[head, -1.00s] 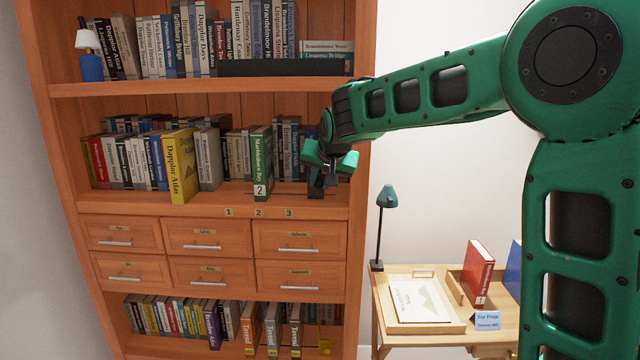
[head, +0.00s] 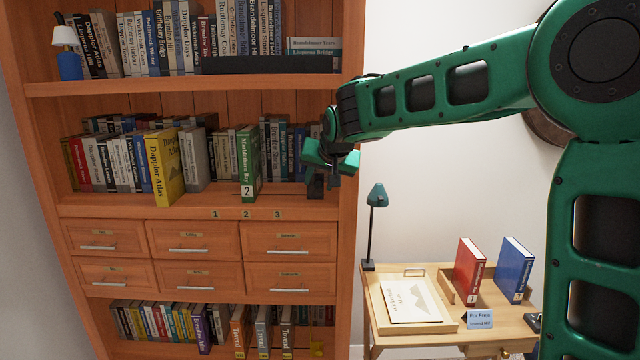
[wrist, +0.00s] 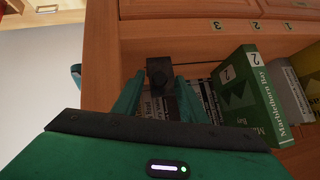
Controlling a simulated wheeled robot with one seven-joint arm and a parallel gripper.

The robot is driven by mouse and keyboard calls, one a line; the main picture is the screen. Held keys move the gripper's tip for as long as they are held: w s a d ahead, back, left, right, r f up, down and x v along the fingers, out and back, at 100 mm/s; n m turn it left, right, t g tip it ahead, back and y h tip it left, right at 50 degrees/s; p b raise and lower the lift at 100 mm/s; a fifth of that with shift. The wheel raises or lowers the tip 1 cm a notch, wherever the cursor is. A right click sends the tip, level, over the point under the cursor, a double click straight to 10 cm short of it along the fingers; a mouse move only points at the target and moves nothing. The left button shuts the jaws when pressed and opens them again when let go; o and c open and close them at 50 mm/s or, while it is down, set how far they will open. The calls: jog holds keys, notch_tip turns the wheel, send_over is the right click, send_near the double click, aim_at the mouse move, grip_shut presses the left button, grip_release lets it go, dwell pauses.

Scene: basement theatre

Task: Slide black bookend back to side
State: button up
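The black bookend (head: 316,186) stands on the middle shelf near its right end, partly hidden by my gripper (head: 330,160). In the wrist view the bookend's dark end (wrist: 159,70) shows between the tips of my two green fingers (wrist: 165,92). The fingers stand apart, with books visible between them. I cannot tell whether either finger touches the bookend.
The bookcase's right side panel (head: 349,220) is close to my gripper. More books stand behind on the middle shelf. Labelled drawers (head: 195,240) lie below. A desk (head: 500,325) with a lamp (head: 376,205), red book (head: 469,270) and blue book (head: 514,268) stands right.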

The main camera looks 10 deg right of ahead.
jog(key=v, duration=1)
jog(key=shift+s+r, duration=0.25)
jog(key=s+d+f+m+g+h, duration=0.1)
jog(key=s+d+f+g, duration=0.2)
jog(key=s+d+f, duration=0.5)
jog(key=s+d+f+g+h, duration=0.15)
jog(key=s+d+f, duration=0.35)
jog(key=s+d, duration=0.5)
jog(key=s+d+f+g, duration=0.1)
jog(key=s+f, duration=0.2)
jog(key=s, duration=0.4)
jog(key=s+d+f+m+g+y, duration=0.1)
jog(key=s+f, duration=0.3)
jog(key=s, duration=0.4)
jog(key=s+d+f+g+y, duration=0.1)
jog(key=s+f+g, duration=0.2)
jog(key=s, duration=0.5)
jog(key=shift+d+f, duration=0.2)
jog(key=shift+f, duration=0.55)
jog(key=shift+s+y, duration=0.15)
jog(key=shift+y, duration=0.1)
